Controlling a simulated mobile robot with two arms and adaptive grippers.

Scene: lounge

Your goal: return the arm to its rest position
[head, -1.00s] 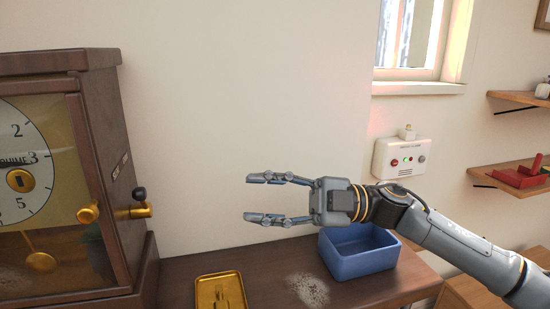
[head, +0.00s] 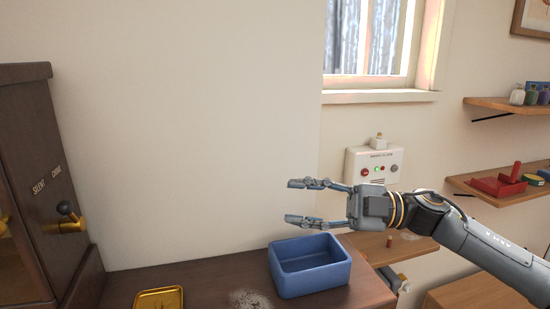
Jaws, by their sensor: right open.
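My right gripper (head: 318,203) is open and empty. It hangs in the air with its fingers pointing left, above and a little behind the blue bin as seen in the head view. My right arm (head: 470,235) comes in from the right edge. My left gripper is not in the picture.
A blue bin (head: 312,284) and a brass tray (head: 158,299) sit on the dark wooden top (head: 215,277). A wooden clock cabinet (head: 40,190) with a brass knob stands at left. A wall box (head: 375,165), shelves (head: 505,190) and a window are at right.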

